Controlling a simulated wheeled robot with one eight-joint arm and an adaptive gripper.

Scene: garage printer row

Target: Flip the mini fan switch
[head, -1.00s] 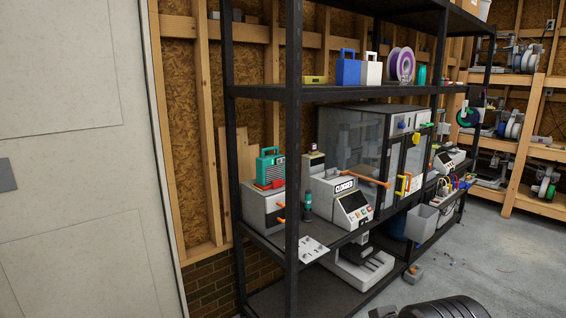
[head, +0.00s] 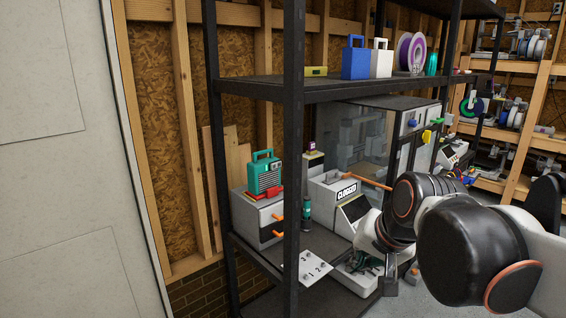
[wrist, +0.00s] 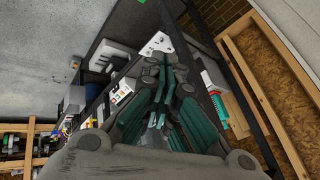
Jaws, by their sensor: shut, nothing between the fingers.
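I cannot make out a mini fan for certain. A white panel with small knobs or switches and printed digits (head: 307,269) is at the front edge of the middle shelf, beside the black post. It also shows in the wrist view (wrist: 161,43), beyond my fingers. My gripper (head: 360,264) is at the right of this panel, apart from it in the head view, with the arm reaching in from the right. In the wrist view my gripper (wrist: 167,68) has its dark green fingers together and empty.
A teal handled device (head: 264,178) stands on a grey box (head: 255,222) with orange levers. A grey machine labelled "CLOGGED" (head: 330,208) and a glass-sided cabinet (head: 352,137) stand further right. A black post (head: 294,130) crosses the shelf front. A pale door (head: 50,160) is at left.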

